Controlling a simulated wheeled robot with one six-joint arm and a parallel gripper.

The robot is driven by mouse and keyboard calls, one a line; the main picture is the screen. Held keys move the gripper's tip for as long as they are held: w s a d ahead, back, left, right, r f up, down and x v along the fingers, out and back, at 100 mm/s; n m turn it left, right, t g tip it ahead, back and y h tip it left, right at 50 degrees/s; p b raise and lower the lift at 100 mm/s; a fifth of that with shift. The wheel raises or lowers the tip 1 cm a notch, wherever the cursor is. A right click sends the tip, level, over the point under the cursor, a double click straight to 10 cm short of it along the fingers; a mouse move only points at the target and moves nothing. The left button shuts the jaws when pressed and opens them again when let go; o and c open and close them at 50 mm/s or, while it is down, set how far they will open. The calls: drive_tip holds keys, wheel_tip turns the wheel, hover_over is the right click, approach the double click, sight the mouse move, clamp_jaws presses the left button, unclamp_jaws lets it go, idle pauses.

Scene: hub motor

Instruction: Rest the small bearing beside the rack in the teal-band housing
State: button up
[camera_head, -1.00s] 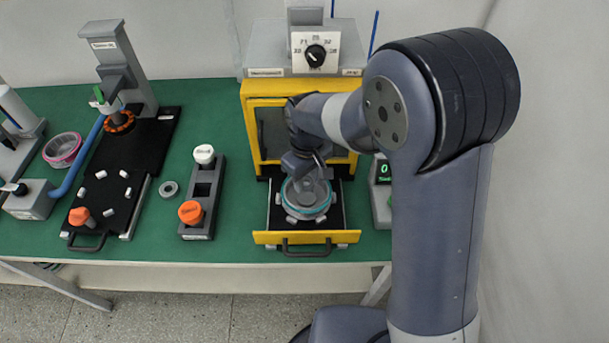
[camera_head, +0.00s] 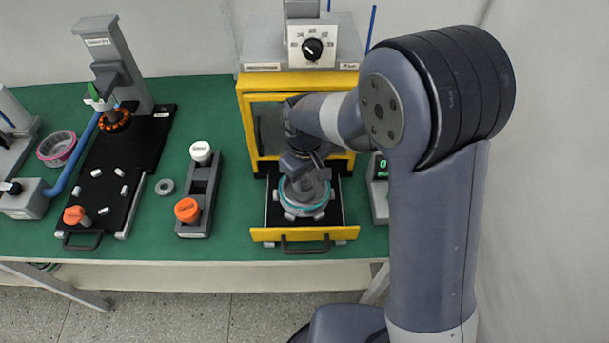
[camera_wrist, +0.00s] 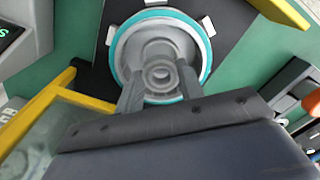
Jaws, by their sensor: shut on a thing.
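The small bearing (camera_head: 165,186) is a grey ring lying flat on the green top, just left of the small rack (camera_head: 199,208). The teal-band housing (camera_head: 290,205) is a round grey cup with a teal ring, in the pulled-out drawer of the yellow cabinet. It also shows in the wrist view (camera_wrist: 122,68). My gripper (camera_head: 306,182) points down into the housing. In the wrist view my gripper (camera_wrist: 160,86) has its fingers either side of the round centre boss (camera_wrist: 158,72), and seems shut on this part of the housing. The contact is partly hidden.
The yellow cabinet (camera_head: 247,125) stands behind the open drawer (camera_head: 274,235). The rack holds a white-topped and an orange-topped piece. A black press base (camera_head: 150,148) and a pink-rimmed bowl (camera_head: 57,148) are at left. A display box (camera_head: 379,190) stands right of the drawer.

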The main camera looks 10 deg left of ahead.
drive_tip(key=shift+f, duration=0.25)
drive_tip(key=shift+f, duration=0.1)
drive_tip(key=shift+f+b, duration=0.6)
drive_tip(key=shift+f+b, duration=0.35)
drive_tip(key=shift+f, duration=0.15)
drive_tip(key=shift+d+f, duration=0.1)
drive_tip(key=shift+f, duration=0.05)
idle(1.6)
drive_tip(key=o, duration=1.2)
drive_tip(key=shift+s, duration=0.1)
wheel_tip(320, 180, up, 11)
drive_tip(key=shift+f+b, duration=0.1)
drive_tip(key=shift+b, duration=0.25)
